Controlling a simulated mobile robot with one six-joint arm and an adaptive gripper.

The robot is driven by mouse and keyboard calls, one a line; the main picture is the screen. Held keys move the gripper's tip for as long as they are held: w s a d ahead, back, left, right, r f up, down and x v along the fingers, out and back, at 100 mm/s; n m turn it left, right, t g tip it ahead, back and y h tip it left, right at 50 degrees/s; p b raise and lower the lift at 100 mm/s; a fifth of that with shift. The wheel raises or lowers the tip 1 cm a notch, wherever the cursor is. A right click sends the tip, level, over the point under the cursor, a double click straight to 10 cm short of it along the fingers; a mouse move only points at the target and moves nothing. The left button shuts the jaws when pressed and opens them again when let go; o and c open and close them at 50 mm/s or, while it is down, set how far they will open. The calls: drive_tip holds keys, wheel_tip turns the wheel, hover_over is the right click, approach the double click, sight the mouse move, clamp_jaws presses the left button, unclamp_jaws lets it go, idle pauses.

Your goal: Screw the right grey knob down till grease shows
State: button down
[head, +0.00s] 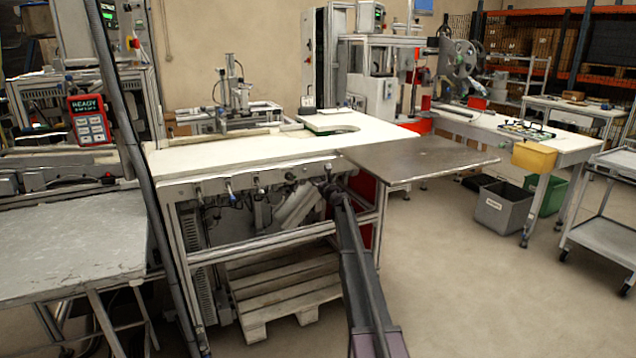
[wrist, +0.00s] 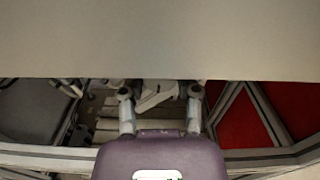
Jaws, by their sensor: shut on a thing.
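The front rail (head: 245,183) under the white tabletop carries several small knobs, including one at its left part (head: 228,185). My gripper (head: 328,187) is at the right part of this rail, just below the tabletop edge. In the wrist view my gripper (wrist: 160,94) has its two fingers at the table edge, on either side of the spot where it is shut on the right grey knob. The knob itself is hidden by the fingers and the tabletop edge. Whether any grease shows at it cannot be made out.
The white tabletop (head: 270,150) overhangs my gripper, and a grey plate (head: 420,158) juts out to its right. A wooden pallet (head: 290,295) lies under the bench. A red panel (wrist: 235,125) stands to the right beneath.

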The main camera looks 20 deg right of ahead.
idle(0.4)
drive_tip(key=shift+c, duration=1.7)
unclamp_jaws()
drive_tip(key=shift+s, duration=0.15)
drive_tip(key=s, duration=1.1)
drive_tip(key=shift+s+d, duration=0.2)
drive_tip(key=shift+s, duration=0.15)
